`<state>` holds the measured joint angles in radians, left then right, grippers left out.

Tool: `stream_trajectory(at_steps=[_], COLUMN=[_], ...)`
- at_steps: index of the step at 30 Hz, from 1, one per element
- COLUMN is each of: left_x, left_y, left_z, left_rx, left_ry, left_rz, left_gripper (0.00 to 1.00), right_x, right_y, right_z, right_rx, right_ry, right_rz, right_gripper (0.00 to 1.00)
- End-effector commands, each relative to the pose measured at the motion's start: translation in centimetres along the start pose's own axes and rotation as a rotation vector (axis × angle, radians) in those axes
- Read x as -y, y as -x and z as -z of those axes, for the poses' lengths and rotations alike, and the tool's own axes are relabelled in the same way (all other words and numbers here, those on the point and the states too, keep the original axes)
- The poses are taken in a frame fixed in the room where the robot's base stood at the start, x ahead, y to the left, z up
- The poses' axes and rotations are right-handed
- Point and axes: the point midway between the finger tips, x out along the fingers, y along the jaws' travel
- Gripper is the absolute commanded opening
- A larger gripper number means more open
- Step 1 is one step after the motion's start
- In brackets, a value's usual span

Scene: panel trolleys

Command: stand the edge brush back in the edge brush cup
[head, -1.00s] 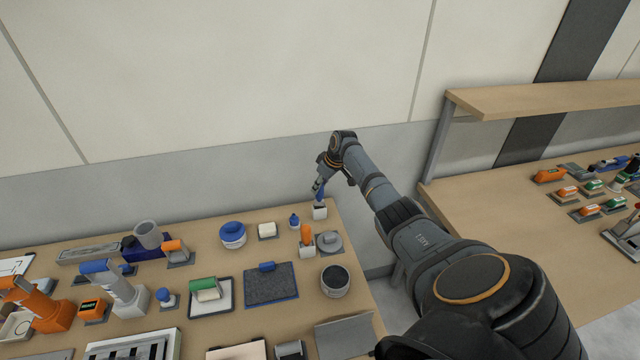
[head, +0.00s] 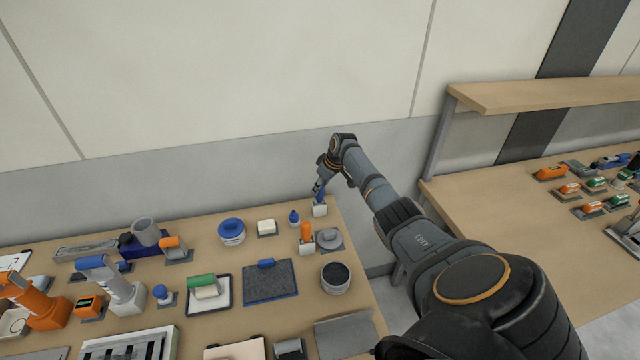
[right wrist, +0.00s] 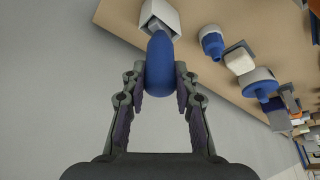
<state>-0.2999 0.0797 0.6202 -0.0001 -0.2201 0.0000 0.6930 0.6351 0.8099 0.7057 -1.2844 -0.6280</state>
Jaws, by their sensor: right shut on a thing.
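The edge brush has a blue handle (right wrist: 160,62) and a grey lower part (right wrist: 156,28). My right gripper (right wrist: 161,85) is shut on the handle, with one finger on each side. The edge brush cup (head: 320,211) is a small white square cup at the table's far right corner; it also shows at the top of the right wrist view (right wrist: 172,13). The brush's lower end is at the cup's mouth and seems to enter it; its tip is hidden. In the head view my right gripper (head: 320,186) is just above the cup. My left gripper is out of view.
Near the cup stand a small blue-capped bottle (head: 294,218), an orange-handled tool in a holder (head: 306,233) and a grey round-topped item (head: 329,239). A wall (head: 250,170) rises behind the table. A second table (head: 480,220) with a shelf is at right.

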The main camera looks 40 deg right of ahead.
Motion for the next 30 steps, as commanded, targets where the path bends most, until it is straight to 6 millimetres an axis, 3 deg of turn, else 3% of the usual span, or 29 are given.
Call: stream_trajectory(at_steps=[8,9,15,25,30], left_x=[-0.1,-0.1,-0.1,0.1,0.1], left_y=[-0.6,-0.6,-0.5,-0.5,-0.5], left_z=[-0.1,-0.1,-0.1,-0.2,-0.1], left_rx=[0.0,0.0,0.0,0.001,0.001], left_ry=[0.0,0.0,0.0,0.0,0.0], left_rz=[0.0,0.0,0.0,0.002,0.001], left_gripper=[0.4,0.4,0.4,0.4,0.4], right_x=[0.0,0.0,0.0,-0.1,-0.1], right_y=[-0.7,-0.7,-0.6,-0.3,2.3], right_z=[-0.3,-0.3,-0.2,-0.3,-0.3], right_rx=[0.0,-0.001,0.0,0.0,0.0], right_ry=[0.0,0.0,0.0,-0.001,0.004], right_rz=[0.0,0.0,0.0,-0.001,-0.005], right_gripper=[0.0,0.3,0.55,0.55,0.55])
